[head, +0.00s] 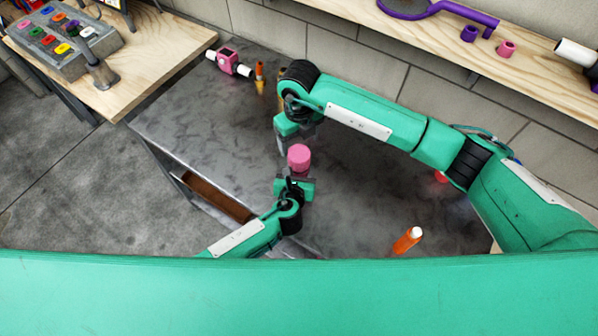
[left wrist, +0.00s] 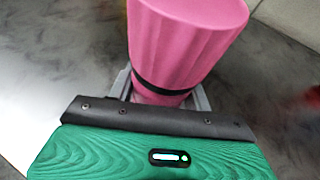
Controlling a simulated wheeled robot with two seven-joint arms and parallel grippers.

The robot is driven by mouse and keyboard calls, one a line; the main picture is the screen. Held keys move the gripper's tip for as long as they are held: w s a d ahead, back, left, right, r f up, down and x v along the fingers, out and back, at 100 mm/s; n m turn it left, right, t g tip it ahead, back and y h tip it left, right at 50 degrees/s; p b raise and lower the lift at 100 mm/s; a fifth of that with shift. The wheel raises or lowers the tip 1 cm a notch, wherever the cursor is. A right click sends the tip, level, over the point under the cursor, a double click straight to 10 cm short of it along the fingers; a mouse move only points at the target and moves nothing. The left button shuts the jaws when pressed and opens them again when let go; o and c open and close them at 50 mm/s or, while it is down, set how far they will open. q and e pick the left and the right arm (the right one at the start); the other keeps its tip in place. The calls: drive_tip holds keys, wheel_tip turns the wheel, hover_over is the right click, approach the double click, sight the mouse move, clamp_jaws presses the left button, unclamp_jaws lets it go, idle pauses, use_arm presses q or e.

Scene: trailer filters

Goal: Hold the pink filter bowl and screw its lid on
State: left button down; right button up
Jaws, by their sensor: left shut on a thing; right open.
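The pink filter bowl (head: 299,157) stands upright above the grey bench, and it fills the upper middle of the left wrist view (left wrist: 187,45). It has faint ribs, a flat pink top and a black band low down near the fingers. I cannot tell whether its upper part is a separate lid. My left gripper (head: 296,179) is shut on its lower part; its grey fingers also show in the left wrist view (left wrist: 162,98). My right gripper (head: 283,146) is open and empty, pointing down just left of and behind the pink top.
A pink housing with white ends (head: 228,61) and an orange piece (head: 259,72) sit at the bench's back left. An orange piece with a white tip (head: 407,240) lies front right. A purple tool (head: 440,9) is on the wooden shelf. The bench's left part is clear.

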sight(299, 153)
idle(0.3)
drive_tip(key=shift+f, duration=4.05)
drive_tip(key=c, duration=1)
drive_tip(key=o, duration=1.2)
drive_tip(key=shift+c, duration=0.2)
drive_tip(key=shift+r, duration=0.15)
wheel_tip(299, 153, up, 12)
